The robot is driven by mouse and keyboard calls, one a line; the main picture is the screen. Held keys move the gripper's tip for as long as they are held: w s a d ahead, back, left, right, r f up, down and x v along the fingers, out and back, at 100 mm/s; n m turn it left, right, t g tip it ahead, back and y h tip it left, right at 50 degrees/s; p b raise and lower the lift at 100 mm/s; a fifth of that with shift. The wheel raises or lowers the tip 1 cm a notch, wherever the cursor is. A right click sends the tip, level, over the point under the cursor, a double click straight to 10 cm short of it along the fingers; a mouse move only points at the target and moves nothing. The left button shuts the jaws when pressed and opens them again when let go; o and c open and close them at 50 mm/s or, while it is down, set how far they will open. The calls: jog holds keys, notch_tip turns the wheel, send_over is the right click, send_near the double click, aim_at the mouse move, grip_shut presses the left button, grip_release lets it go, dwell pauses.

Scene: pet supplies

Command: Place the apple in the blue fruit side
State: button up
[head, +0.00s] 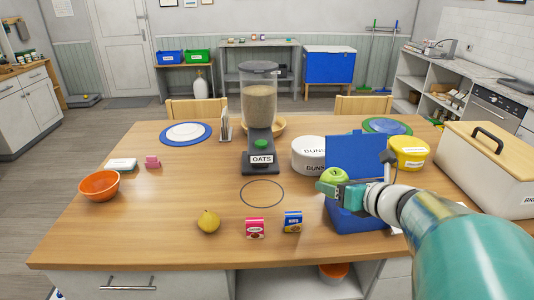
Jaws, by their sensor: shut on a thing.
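A green apple (336,173) is held by my gripper (330,186), which is shut on it, at the left front of an open blue box. The box's raised lid (356,152) stands up behind the apple. Its lower part (362,221) shows below my gripper, and my gripper and arm hide most of its inside. The apple appears to be above the box's left part, but I cannot tell how high or over which compartment.
A yellow pear (208,221), a pink box (255,228) and a small blue box (292,221) stand at the table's front. The oats dispenser (260,120), white bun tin (308,154), yellow tub (409,152) and bread bin (485,170) stand around the blue box.

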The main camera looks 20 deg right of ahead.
jog(key=w+d+f, duration=0.2)
jog(key=d+f, duration=0.4)
jog(key=w+d+f, duration=0.2)
jog(key=d+f, duration=0.4)
jog(key=f, duration=0.1)
jog(key=shift+w+d, duration=0.3)
jog(key=shift+w, duration=0.1)
jog(key=shift+f, duration=0.1)
jog(key=shift+f, duration=0.35)
jog(key=shift+f, duration=0.2)
jog(key=o, duration=0.8)
